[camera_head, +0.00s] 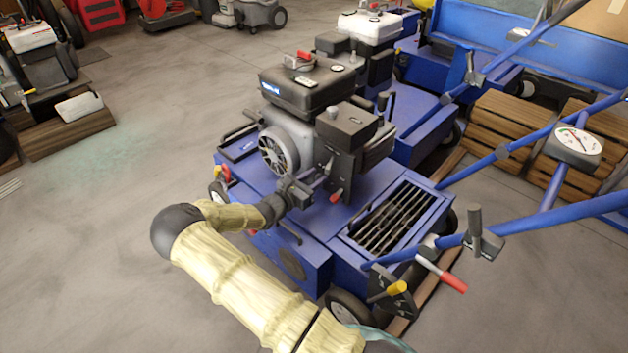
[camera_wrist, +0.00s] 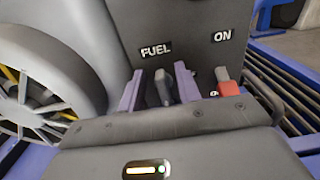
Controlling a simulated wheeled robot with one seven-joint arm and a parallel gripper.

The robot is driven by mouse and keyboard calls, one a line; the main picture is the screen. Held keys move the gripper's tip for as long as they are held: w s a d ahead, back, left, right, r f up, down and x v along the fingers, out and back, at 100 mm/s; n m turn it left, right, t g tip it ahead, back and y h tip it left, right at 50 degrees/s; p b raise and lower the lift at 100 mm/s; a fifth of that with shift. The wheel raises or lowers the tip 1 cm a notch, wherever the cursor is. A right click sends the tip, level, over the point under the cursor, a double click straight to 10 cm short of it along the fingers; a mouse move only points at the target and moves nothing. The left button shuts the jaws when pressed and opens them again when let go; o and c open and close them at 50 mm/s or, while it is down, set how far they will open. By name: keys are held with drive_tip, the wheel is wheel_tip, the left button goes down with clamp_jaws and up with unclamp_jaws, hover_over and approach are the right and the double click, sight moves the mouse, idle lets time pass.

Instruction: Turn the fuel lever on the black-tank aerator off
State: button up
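The black-tank aerator (camera_head: 300,92) stands at the centre of the head view, with a black fuel tank on its grey engine and a blue deck. My gripper (camera_head: 318,180) reaches the engine's near side. In the wrist view, my gripper (camera_wrist: 160,84) has its two purple fingers apart, one on each side of a grey fuel lever (camera_wrist: 164,88). A gap shows left of the lever; contact on its right is unclear. The lever sits below the FUEL label (camera_wrist: 156,50). The ON label (camera_wrist: 223,35) is to the right. The lever's lower part is hidden by my gripper.
A red switch (camera_wrist: 228,84) is just right of the fingers. A white-tank aerator (camera_head: 370,28) stands behind. Blue handle bars (camera_head: 520,145) with a gauge (camera_head: 572,147) cross the right. Wooden crates (camera_head: 505,130) stand behind them.

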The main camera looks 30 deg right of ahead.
drive_tip(key=shift+c, duration=0.2)
clamp_jaws()
drive_tip(key=shift+a+r+n+p, duration=0.1)
drive_tip(key=shift+n+p, duration=0.3)
drive_tip(key=shift+p, duration=0.45)
drive_tip(key=n+p, duration=0.1)
drive_tip(key=p, duration=0.1)
drive_tip(key=n+p, duration=0.4)
drive_tip(key=shift+w+a+f+p, duration=0.15)
drive_tip(key=shift+w+f+p, duration=0.05)
drive_tip(key=shift+w+p, duration=0.1)
drive_tip(key=n, duration=0.1)
drive_tip(key=n+p, duration=0.1)
drive_tip(key=n, duration=0.1)
drive_tip(key=f+n+p, duration=0.1)
drive_tip(key=n, duration=0.1)
drive_tip(key=shift+w+a, duration=0.1)
drive_tip(key=shift+w, duration=0.2)
drive_tip(key=n, duration=0.4)
drive_tip(key=shift+w+f+p, duration=0.1)
drive_tip(key=shift+f+p, duration=0.25)
drive_tip(key=shift+f+n, duration=0.25)
drive_tip(key=shift+n, duration=1.35)
